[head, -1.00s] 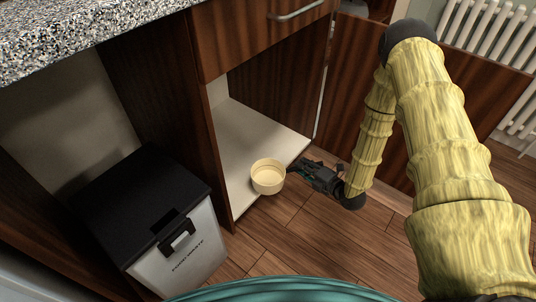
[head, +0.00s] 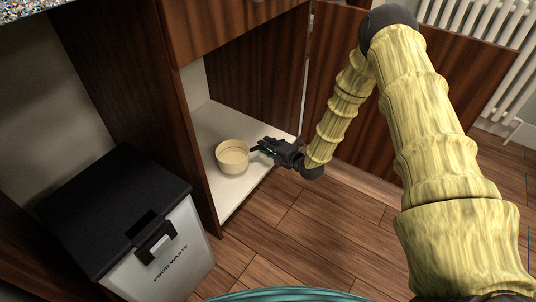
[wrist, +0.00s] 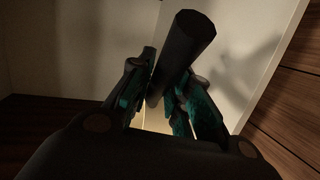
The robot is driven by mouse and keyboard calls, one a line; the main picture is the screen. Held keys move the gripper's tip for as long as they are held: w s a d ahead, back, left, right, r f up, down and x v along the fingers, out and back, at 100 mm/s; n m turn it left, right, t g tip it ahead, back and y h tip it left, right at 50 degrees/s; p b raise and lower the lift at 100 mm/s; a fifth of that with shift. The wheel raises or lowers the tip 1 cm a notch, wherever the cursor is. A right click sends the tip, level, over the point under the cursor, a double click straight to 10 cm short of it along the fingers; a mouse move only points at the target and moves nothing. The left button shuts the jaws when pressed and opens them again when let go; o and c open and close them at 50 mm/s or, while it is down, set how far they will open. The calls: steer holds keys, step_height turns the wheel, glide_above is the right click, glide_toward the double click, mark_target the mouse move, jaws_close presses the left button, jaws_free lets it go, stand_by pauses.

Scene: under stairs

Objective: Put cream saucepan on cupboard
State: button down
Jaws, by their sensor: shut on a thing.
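The cream saucepan (head: 232,158) is upright, over the white floor of the open cupboard (head: 226,124), near its front edge. I cannot tell whether its base touches that floor. My gripper (head: 262,149) is to the right of the pan, shut on its dark handle. In the wrist view the handle (wrist: 184,45) is between the two fingers of my gripper (wrist: 158,100), and the pan's body is mostly hidden.
A food waste bin (head: 158,250) with a black lid stands to the left of the cupboard. The open cupboard door (head: 400,95) is on the right, behind my arm. The cupboard floor behind the pan is bare. A radiator (head: 490,65) is at the far right.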

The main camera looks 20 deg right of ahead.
steer(key=shift+s+f+b, duration=0.1)
steer(key=shift+f+b, duration=0.95)
steer(key=shift+f, duration=0.7)
steer(key=c, duration=1.3)
jaws_free()
steer(key=shift+f, duration=0.15)
